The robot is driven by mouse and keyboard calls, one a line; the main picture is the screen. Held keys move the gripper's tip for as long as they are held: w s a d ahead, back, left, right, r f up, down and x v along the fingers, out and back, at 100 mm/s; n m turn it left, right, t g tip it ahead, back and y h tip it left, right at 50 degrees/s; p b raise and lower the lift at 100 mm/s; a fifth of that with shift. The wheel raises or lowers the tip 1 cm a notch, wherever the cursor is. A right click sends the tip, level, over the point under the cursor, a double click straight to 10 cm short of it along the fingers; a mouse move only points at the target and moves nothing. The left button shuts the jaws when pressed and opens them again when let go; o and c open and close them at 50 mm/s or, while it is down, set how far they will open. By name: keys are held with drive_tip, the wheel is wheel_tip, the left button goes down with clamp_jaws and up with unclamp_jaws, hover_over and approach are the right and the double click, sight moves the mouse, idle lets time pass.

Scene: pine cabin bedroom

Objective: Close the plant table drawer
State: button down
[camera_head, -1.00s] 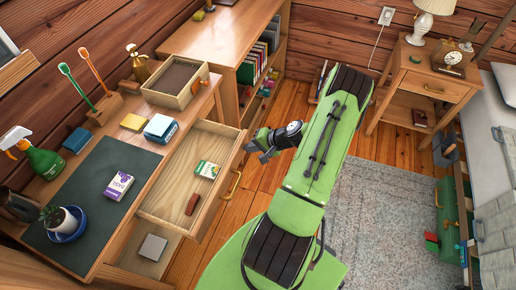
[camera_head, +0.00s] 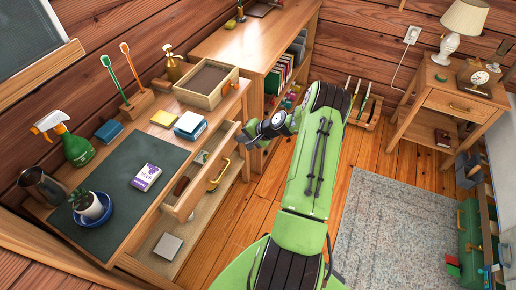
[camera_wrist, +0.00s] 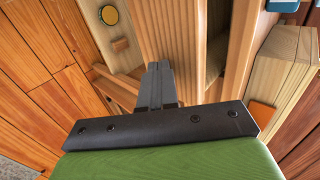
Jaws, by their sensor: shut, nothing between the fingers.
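The plant table (camera_head: 160,160) is the wooden desk on the left, with a potted plant (camera_head: 90,206) in a blue dish on its dark mat. Its upper drawer (camera_head: 203,178) is partly pulled out, with a narrow strip of its inside showing. A yellow handle (camera_head: 219,175) is on the drawer front. My gripper (camera_head: 243,136) is shut and empty at the far end of the drawer front. In the wrist view my closed fingers (camera_wrist: 157,85) point at a wooden board that looks like the drawer front; whether they touch it I cannot tell.
A wooden tray (camera_head: 206,85), a purple box (camera_head: 146,177) and a spray bottle (camera_head: 72,142) stand on the tabletop. A bookcase (camera_head: 255,45) adjoins behind. A lower compartment (camera_head: 168,246) holds a grey block.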

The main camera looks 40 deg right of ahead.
drive_tip(key=w+a, duration=0.1)
drive_tip(key=w, duration=0.1)
drive_tip(key=w+a+b, duration=0.1)
drive_tip(key=w, duration=0.5)
drive_tip(key=shift+a, duration=0.4)
drive_tip(key=shift+w+a+r, duration=0.15)
drive_tip(key=shift+w, duration=0.1)
drive_tip(key=shift+r, duration=0.1)
